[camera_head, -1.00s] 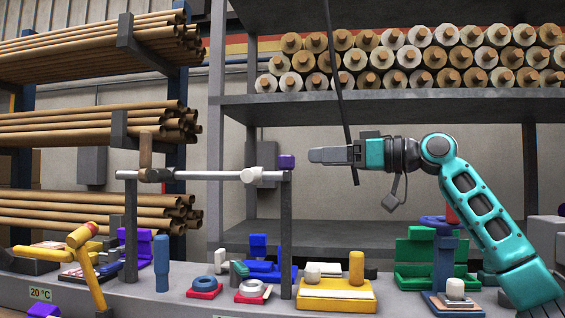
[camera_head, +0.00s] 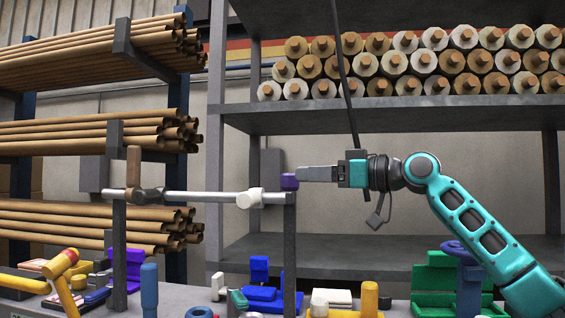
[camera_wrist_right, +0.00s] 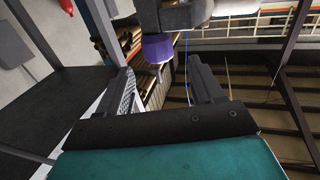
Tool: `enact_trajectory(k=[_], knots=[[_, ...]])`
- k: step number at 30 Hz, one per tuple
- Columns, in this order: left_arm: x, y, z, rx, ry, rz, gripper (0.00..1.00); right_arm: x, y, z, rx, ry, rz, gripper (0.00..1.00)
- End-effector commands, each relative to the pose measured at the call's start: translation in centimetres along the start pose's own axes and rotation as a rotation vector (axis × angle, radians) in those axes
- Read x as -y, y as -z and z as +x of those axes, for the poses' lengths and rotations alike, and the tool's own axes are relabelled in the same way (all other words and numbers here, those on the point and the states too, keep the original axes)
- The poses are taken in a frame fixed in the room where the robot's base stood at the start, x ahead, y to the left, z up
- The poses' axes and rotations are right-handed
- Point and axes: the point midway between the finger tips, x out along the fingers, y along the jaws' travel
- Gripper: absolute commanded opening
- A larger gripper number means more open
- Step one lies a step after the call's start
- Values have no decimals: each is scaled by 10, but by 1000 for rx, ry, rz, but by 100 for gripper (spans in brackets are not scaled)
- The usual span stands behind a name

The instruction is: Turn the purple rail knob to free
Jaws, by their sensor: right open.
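The purple rail knob (camera_head: 289,182) sits at the right end of the silver rail (camera_head: 205,196), on top of a dark upright post (camera_head: 290,250). My right gripper (camera_head: 300,174) comes in from the right at knob height, with its fingertips close to the knob. In the right wrist view the knob (camera_wrist_right: 156,48) shows just beyond the gap between the open fingers (camera_wrist_right: 162,85). The fingers look empty. I cannot tell whether a fingertip touches the knob. My left gripper is not in view.
A white clamp (camera_head: 250,198) and a brown handle (camera_head: 134,167) sit along the rail. Blue, yellow and green fixtures crowd the bench below. Shelves of felt rolls (camera_head: 400,65) stand behind, and a thin dark pole (camera_head: 343,80) rises by my right wrist.

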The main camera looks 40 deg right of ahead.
Motion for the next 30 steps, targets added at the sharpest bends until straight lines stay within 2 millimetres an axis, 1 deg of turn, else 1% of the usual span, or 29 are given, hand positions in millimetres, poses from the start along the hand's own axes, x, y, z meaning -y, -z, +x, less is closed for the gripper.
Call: enact_trajectory(k=[1, 5, 9, 15, 20, 27, 30], knots=[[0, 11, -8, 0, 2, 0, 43, 0, 8, 8, -1, 2, 1, 67], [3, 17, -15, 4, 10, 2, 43, 1, 8, 28, -2, 2, 0, 67], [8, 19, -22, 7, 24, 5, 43, 1, 7, 50, -4, 2, 0, 67], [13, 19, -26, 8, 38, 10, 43, 0, 3, 72, -4, 0, 0, 67], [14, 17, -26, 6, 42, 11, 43, 0, 1, 78, -2, 0, -1, 67], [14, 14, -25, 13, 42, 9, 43, 0, 0, 78, -1, -1, -1, 67], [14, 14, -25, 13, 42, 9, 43, 0, 0, 78, -1, -1, -1, 57]])
